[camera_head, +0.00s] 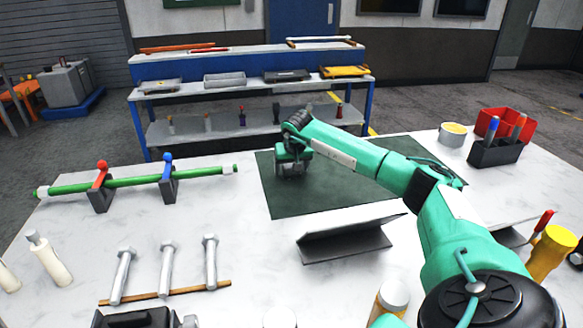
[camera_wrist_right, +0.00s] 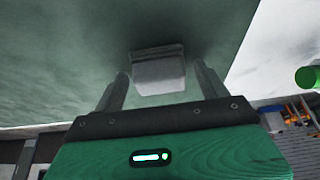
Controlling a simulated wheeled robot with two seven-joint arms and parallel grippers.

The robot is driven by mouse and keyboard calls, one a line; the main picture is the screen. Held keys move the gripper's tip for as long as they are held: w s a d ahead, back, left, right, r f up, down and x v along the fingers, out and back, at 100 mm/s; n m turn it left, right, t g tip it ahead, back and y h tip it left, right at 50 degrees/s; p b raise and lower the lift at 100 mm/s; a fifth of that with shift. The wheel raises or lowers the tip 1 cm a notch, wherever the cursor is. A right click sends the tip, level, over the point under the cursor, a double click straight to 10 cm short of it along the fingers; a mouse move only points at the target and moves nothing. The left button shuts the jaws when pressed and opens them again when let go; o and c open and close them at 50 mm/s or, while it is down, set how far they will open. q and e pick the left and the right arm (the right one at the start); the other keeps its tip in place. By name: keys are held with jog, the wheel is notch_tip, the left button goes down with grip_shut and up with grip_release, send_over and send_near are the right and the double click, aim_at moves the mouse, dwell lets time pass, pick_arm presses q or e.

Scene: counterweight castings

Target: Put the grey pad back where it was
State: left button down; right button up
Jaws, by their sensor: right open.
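A small grey pad (camera_wrist_right: 160,72) shows in the right wrist view against the dark green mat (camera_wrist_right: 60,85). In the head view the mat (camera_head: 330,205) lies on the white table, and the pad cannot be made out behind my right gripper. My right gripper (camera_head: 293,172) is over the left part of the mat, pointing down. In the wrist view the right gripper (camera_wrist_right: 164,85) is open, its two fingers on either side of the pad with gaps showing. Whether the pad touches the mat is unclear. My left gripper is not in view.
A black holder (camera_head: 495,150) and red bin (camera_head: 507,125) stand at back right.

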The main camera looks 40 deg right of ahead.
jog(key=v, duration=1.2)
jog(key=shift+r, duration=0.1)
